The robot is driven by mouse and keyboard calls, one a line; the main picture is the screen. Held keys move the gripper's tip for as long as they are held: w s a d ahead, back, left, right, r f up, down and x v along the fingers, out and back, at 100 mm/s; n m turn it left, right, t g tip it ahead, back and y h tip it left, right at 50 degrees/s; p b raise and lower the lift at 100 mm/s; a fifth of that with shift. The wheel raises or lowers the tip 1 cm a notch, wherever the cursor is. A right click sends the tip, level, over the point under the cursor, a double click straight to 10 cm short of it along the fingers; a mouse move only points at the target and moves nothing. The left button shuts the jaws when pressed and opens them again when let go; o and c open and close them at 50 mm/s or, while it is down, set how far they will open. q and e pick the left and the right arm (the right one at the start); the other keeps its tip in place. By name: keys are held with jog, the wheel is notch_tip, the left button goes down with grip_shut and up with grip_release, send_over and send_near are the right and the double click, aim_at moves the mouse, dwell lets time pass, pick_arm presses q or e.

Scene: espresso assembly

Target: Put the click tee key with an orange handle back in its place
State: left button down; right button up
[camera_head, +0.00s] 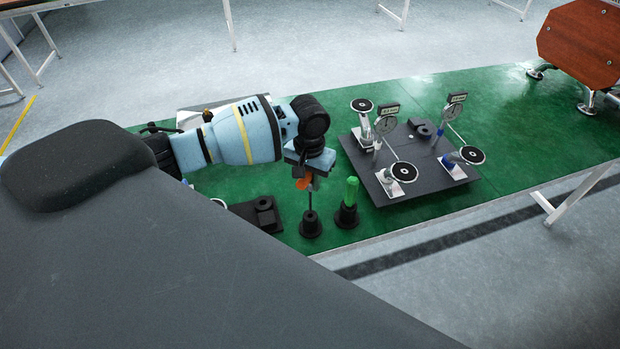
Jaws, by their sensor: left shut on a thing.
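My left gripper (306,177) points down over the green mat and is shut on the orange-handled click tee key (303,184). Only part of the orange handle shows between the fingers. The key's dark shaft runs straight down from the handle, and its lower end meets a black round holder (310,226). I cannot tell how deep the shaft sits in that holder. A green-handled tool (351,189) stands upright in a similar black holder (346,216) just to the right. My right gripper is not in view.
A dark plate (428,199) with dial gauges and round black-topped stands lies to the right of the holders. A low black fixture (262,214) lies to the left. The green mat (430,88) is clear behind the plate. A brown panel (585,45) stands at the far right.

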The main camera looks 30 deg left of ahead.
aim_at(310, 201)
pick_arm(q)
jog(key=shift+f, duration=0.2)
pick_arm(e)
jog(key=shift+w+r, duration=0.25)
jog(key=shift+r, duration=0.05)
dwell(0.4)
